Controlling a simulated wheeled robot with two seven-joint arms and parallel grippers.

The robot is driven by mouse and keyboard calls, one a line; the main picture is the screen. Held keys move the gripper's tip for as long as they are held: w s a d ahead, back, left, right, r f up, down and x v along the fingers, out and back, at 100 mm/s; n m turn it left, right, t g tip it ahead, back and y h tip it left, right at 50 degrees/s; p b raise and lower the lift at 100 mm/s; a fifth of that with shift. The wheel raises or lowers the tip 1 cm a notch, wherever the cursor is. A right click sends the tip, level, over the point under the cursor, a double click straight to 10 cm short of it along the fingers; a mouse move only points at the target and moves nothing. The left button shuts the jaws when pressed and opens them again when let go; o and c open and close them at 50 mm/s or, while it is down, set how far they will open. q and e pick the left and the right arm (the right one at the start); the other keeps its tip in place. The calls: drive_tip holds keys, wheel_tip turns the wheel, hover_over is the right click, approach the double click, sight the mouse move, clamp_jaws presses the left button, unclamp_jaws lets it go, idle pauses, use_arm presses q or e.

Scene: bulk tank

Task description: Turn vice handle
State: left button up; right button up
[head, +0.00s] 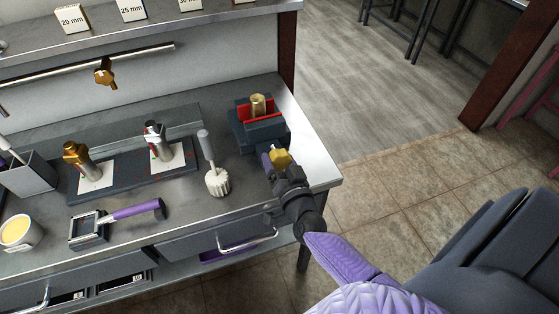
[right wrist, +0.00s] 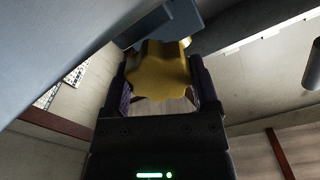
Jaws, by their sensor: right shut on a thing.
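The vice (head: 243,130) is a dark grey block with red jaws at the right end of the workbench. A brass cylinder (head: 258,105) stands upright between its jaws. The vice handle (head: 281,157) is a yellow lobed knob on the near side of the vice. My right gripper (head: 275,160) is shut on the handle. In the right wrist view the handle (right wrist: 163,78) sits between the two dark fingers, with the grey vice body just beyond. Part of the handle is hidden by the fingers in the head view. My left gripper is not in view.
A white-headed brush (head: 217,182) lies left of my right gripper. Two fittings, one brass (head: 75,155) and one chrome (head: 156,140), stand on a dark tray. A purple-handled tool (head: 135,211) lies near the front edge. The bench's right edge is close to the vice.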

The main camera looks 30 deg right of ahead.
drive_tip(key=m, duration=0.6)
drive_tip(key=shift+b, duration=0.3)
drive_tip(key=m+b, duration=0.1)
drive_tip(key=m, duration=0.5)
drive_tip(key=shift+f+m, duration=0.15)
drive_tip(key=shift+m, duration=0.15)
drive_tip(key=m+b, duration=0.1)
drive_tip(key=m, duration=0.5)
drive_tip(key=shift+b, duration=0.4)
drive_tip(key=m+b, duration=0.1)
drive_tip(key=m, duration=0.5)
drive_tip(key=shift+m+b, duration=0.3)
drive_tip(key=o, duration=1.1)
drive_tip(key=b+v, duration=0.1)
drive_tip(key=v, duration=0.9)
